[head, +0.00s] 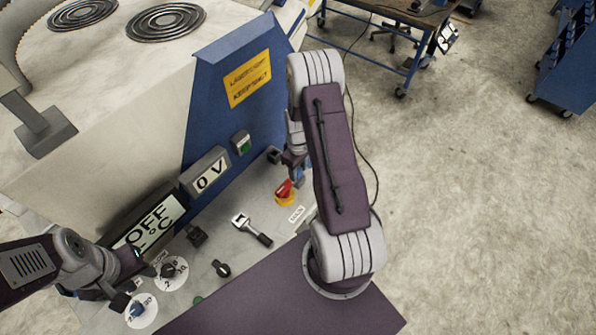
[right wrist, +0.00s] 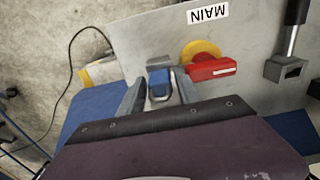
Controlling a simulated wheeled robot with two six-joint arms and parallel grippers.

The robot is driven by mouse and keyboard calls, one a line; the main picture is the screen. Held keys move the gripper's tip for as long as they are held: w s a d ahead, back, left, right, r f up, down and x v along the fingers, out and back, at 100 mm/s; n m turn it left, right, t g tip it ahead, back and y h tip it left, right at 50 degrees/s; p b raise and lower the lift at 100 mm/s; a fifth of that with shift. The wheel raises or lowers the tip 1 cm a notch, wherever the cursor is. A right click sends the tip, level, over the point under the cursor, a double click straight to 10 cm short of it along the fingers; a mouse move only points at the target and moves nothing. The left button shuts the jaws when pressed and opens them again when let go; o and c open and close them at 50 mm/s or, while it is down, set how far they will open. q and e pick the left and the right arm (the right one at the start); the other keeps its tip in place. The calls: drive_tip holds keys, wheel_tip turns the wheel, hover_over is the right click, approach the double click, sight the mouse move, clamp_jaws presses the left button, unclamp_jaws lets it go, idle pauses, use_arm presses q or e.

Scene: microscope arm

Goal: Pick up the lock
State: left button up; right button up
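A small blue and grey object that looks like the lock (right wrist: 160,80) shows in the right wrist view, between the two fingers of my right gripper (right wrist: 160,93). The fingers stand apart on either side of it, with a gap visible on both sides. In the head view my right gripper (head: 296,160) points down at the panel's right edge, partly hidden by my arm. A bit of blue shows below it. My left gripper (head: 128,284) is at the lower left near the dials; its fingers are too unclear to judge.
A red switch on a yellow base (head: 285,191) sits close to my right gripper, above the MAIN label (head: 297,214). Displays (head: 207,172) and dials (head: 140,310) line the panel's left. Open floor (head: 480,200) lies right.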

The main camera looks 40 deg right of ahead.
sight(298, 170)
drive_tip(key=shift+w, duration=0.15)
drive_tip(key=shift+c, duration=1.2)
clamp_jaws()
drive_tip(key=shift+r, duration=0.25)
drive_tip(key=r, duration=0.1)
drive_tip(key=r+b, duration=0.2)
drive_tip(key=shift+s+a+r, duration=0.15)
drive_tip(key=shift+s+r, duration=0.1)
drive_tip(key=shift+r, duration=0.1)
drive_tip(key=s+a+r+b, duration=0.2)
drive_tip(key=s+a+r, duration=0.2)
drive_tip(key=s, duration=0.6)
wheel_tip(298, 170, up, 3)
drive_tip(key=shift+s+f, duration=0.1)
drive_tip(key=shift+s, duration=0.1)
